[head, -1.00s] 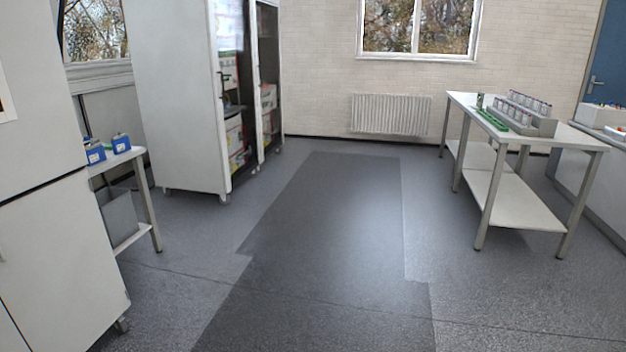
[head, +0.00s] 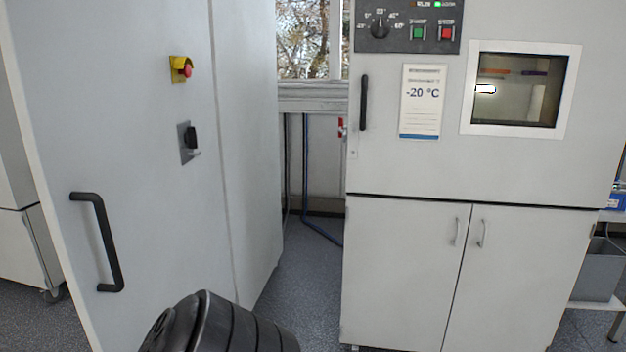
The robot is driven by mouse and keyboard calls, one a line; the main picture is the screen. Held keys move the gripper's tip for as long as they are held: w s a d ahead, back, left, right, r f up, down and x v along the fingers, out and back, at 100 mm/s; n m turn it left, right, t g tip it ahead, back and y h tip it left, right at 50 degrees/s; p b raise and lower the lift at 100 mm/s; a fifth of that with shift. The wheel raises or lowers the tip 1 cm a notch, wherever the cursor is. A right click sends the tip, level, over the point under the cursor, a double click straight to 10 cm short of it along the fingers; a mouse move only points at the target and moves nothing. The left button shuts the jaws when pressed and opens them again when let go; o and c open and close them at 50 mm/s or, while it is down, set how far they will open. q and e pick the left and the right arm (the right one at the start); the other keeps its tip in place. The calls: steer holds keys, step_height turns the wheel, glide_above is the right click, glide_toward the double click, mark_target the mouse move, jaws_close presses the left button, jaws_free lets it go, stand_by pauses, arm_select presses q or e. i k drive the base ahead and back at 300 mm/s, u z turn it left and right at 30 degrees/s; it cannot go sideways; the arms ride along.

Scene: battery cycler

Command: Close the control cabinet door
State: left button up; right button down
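The control cabinet appears to be the tall grey unit at the left of the head view. Its door (head: 130,140) is a large panel with a black bar handle (head: 101,243) near its left edge. A red stop button on a yellow plate (head: 181,69) and a dark rotary switch (head: 189,142) sit on the panel. A seam on its right borders a narrower grey panel (head: 245,150). The panel is seen at a slant, and I cannot tell how far it stands open. Neither gripper is in view; only a dark ribbed part of my own body shows at the bottom.
A white chamber (head: 400,175) with a -20 °C sign, a window and lower doors stands at the right. A narrow floor gap (head: 310,265) separates it from the grey unit. A table with a grey bin (head: 600,270) is at the far right.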

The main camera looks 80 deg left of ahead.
mark_target(135, 232)
steer(key=u, duration=3.3)
steer(key=i, duration=0.5)
steer(key=z, duration=0.1)
steer(key=k, duration=0.5)
steer(key=u, duration=0.35)
steer(key=i, duration=0.25)
steer(key=z, duration=0.05)
